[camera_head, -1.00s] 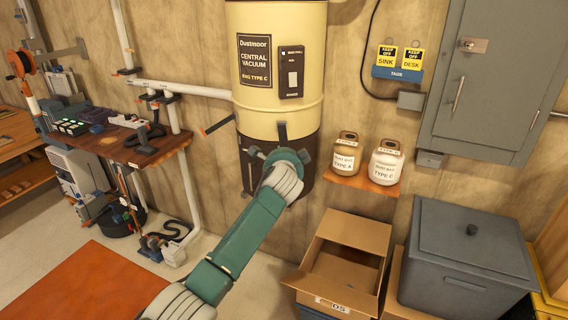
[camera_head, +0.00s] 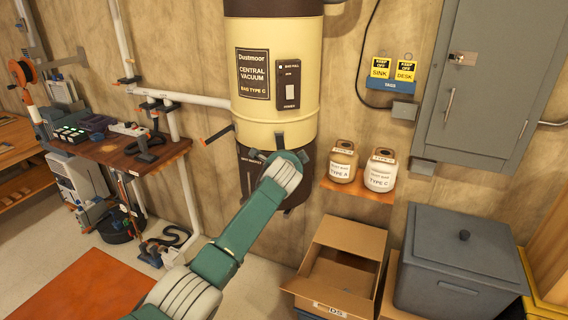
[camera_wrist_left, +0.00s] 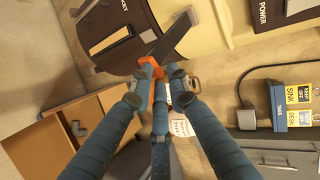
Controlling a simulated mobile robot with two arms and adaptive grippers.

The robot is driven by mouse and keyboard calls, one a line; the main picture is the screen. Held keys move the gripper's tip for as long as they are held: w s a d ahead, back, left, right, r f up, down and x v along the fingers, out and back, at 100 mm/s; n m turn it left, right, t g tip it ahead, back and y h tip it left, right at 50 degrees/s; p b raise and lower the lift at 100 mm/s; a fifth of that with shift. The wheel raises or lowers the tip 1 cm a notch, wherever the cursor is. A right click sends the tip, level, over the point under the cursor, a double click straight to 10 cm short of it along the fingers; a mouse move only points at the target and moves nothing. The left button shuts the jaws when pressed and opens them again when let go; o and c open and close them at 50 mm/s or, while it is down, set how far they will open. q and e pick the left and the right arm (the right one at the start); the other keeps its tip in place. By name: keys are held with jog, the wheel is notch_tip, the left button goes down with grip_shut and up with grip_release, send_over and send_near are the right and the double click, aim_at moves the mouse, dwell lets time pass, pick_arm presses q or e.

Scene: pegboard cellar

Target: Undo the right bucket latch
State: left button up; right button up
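The cream-and-brown central vacuum (camera_head: 275,115) hangs on the wall, with its dark bucket (camera_head: 247,172) below. In the head view my left arm reaches the bucket's front, and my wrist hides most of the fingers and the latch there. In the left wrist view a dark latch lever (camera_wrist_left: 173,40) with an orange end (camera_wrist_left: 152,69) crosses the seam beside the bucket (camera_wrist_left: 118,42). My left gripper (camera_wrist_left: 158,76) has its fingertips around or against the orange end; a firm grip cannot be made out. Another latch (camera_head: 217,133) with an orange tip sticks out at the drum's left side. My right gripper is not in view.
A shelf (camera_head: 358,191) with two dust bag jars stands right of the bucket. Below are an open cardboard box (camera_head: 345,237) and a grey lidded bin (camera_head: 465,260). A grey cabinet (camera_head: 480,100) hangs at right. A workbench (camera_head: 120,150) stands at left.

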pick_arm(q)
jog(key=shift+o, duration=0.7)
jog(key=shift+w+a+r, duration=0.1)
jog(key=shift+w+r, duration=0.15)
jog(key=shift+r, duration=0.3)
jog(key=shift+w+a+r, duration=0.1)
jog(key=shift+w+r, duration=0.15)
jog(key=shift+r, duration=0.3)
jog(key=shift+w+a+f, duration=0.65)
jog(key=shift+w, duration=0.15)
jog(key=shift+w+d+f, duration=0.1)
jog(key=shift+w+f, duration=0.05)
jog(key=shift+f, duration=0.2)
jog(key=v, duration=1.2)
jog(key=shift+s+d, duration=0.2)
jog(key=shift+s, duration=0.05)
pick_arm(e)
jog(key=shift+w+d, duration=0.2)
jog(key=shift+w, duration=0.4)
